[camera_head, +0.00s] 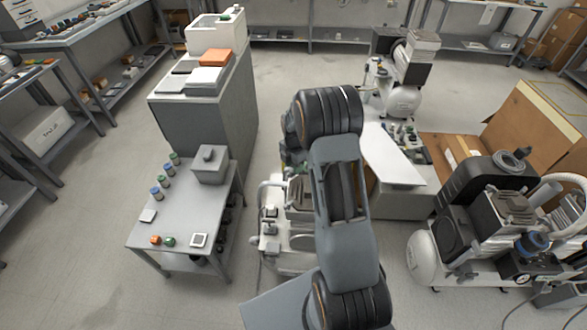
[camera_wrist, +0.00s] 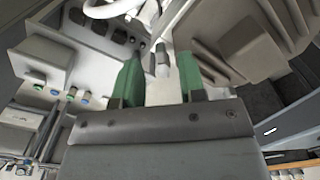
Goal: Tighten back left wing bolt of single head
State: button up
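In the camera_wrist view my gripper (camera_wrist: 159,68) shows two green fingers, spread apart. A small pale grey upright part (camera_wrist: 162,60) lies in line with the gap between them; I cannot tell whether it is the wing bolt or whether a finger touches it. In the camera_head view a compressor on a white base (camera_head: 272,228) stands in the middle, largely hidden behind my arm. I cannot tell for sure that it is the single head. My gripper is hidden in that view, and no wing bolt can be made out there.
A grey table (camera_head: 186,210) with jars and small parts stands left of the compressor. A larger compressor (camera_head: 495,220) is at the right, near an open cardboard box (camera_head: 540,120). Another white-tanked unit (camera_head: 404,102) stands behind. Open floor (camera_head: 300,70) lies at the back.

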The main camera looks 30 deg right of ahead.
jog(key=shift+f, duration=1.1)
grip_shut()
